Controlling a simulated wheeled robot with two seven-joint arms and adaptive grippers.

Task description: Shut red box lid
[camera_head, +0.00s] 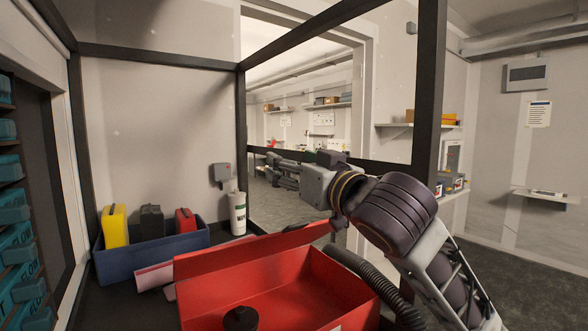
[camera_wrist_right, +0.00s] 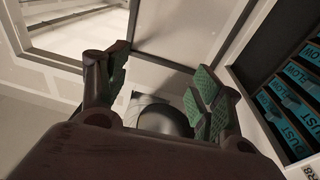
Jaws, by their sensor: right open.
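The red box (camera_head: 345,287) stands open at the bottom middle of the head view. Its red lid (camera_head: 255,247) is raised along the far side, and I can see into the box. A round black object (camera_head: 240,318) shows inside it, cut off by the picture edge. My right gripper (camera_head: 272,168) is above and beyond the box, pointing left, apart from the lid. In the wrist view its green-padded fingers (camera_wrist_right: 160,88) are spread with nothing gripped; a dark rounded shape shows behind them, unclear what. My left gripper is not in view.
A blue bin (camera_head: 150,259) with yellow, black and red cases stands behind left. A white canister (camera_head: 238,214) stands near the back corner post. A black ribbed hose (camera_head: 375,280) runs right of the box. Dark frame posts (camera_head: 429,80) surround the bench. Teal-boxed shelves (camera_head: 15,215) line the left.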

